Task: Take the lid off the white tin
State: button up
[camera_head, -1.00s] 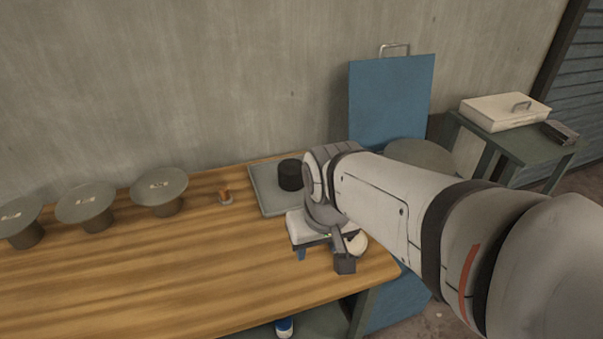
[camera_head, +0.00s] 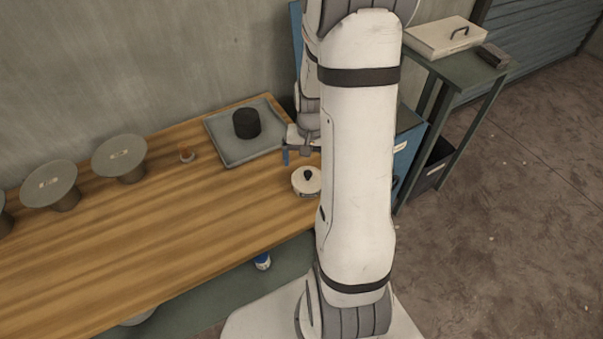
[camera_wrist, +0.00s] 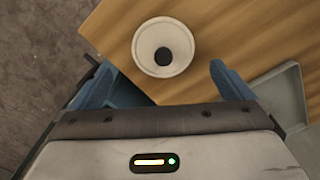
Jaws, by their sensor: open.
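The white tin (camera_head: 306,189) stands upright on the wooden table near its right end. Its round white lid (camera_wrist: 148,55) with a dark knob (camera_wrist: 163,56) is on top, seen from above in the wrist view. My gripper (camera_wrist: 160,80) is open and empty, with blue fingers at either side of the lower part of the wrist view. The tin lies just beyond the fingertips in that view, not between them. In the head view my gripper (camera_head: 296,157) is above the table behind the tin, partly hidden by my arm.
A grey tray (camera_head: 225,148) holding a black cylinder (camera_head: 246,123) lies behind the tin. A white box (camera_head: 440,38) sits on a green side table. The wooden table's middle is clear.

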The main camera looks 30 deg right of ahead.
aim_at(308, 174)
jog(key=shift+w+a+f+p, duration=0.1)
jog(key=shift+f+p, duration=0.2)
jog(key=shift+f, duration=1.4)
jog(key=shift+a+f+p, duration=0.1)
jog(key=shift+f+p, duration=0.2)
jog(key=shift+f, duration=1.4)
jog(key=shift+c, duration=0.2)
jog(key=c, duration=0.8)
